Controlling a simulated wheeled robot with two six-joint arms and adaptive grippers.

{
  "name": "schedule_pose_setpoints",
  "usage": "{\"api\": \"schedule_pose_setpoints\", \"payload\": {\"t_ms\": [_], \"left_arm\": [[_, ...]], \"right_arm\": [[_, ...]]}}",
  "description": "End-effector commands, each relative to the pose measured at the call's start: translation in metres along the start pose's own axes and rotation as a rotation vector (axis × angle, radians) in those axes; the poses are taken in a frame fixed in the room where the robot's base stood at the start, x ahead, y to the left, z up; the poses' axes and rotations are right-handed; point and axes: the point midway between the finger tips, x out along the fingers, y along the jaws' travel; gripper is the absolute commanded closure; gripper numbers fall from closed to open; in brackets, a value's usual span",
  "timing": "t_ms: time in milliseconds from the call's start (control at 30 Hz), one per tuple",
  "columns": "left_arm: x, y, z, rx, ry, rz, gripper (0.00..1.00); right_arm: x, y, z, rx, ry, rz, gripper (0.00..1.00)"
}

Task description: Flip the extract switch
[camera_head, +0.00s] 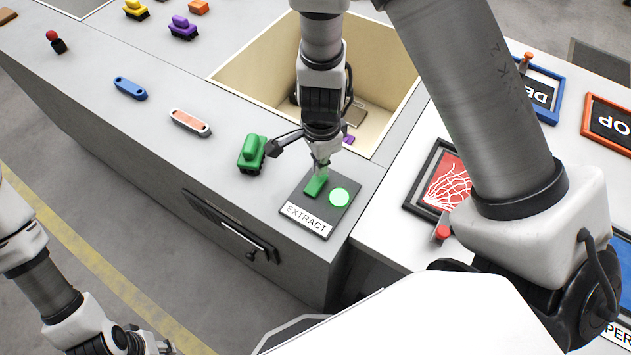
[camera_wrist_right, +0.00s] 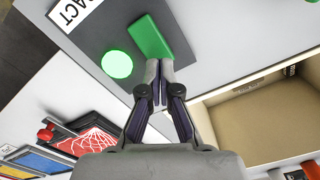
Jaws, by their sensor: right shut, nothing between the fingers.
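The extract switch is a green rocker (camera_head: 316,186) on a dark plate (camera_head: 288,205) labelled EXTRACT, at the corner of the grey counter. A round green light (camera_head: 340,197) beside it glows. My right gripper (camera_head: 321,168) is shut and empty, pointing down with its fingertips at the rocker's edge. In the right wrist view the closed fingertips (camera_wrist_right: 160,66) meet the near end of the green rocker (camera_wrist_right: 151,37), and the green light (camera_wrist_right: 117,64) is lit. I cannot tell whether they press on it. My left arm shows at the lower left; its gripper (camera_head: 165,347) is partly cut off by the bottom edge.
A green toy railcar (camera_head: 252,153) stands just left of the plate. An open bin (camera_head: 390,75) lies behind my right gripper. Framed panels, one with a red picture (camera_head: 447,178), lie on the white table at right.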

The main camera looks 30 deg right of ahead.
Motion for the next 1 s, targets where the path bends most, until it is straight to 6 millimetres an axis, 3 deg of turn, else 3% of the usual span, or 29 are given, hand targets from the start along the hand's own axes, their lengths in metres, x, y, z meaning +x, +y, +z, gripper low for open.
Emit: {"api": "schedule_pose_setpoints", "payload": {"t_ms": [1000], "left_arm": [[0.011, 0.0, 0.0, 0.0, 0.0, 0.0, 0.6]], "right_arm": [[0.013, 0.0, 0.0, 0.0, 0.0, 0.0, 1.0]]}}
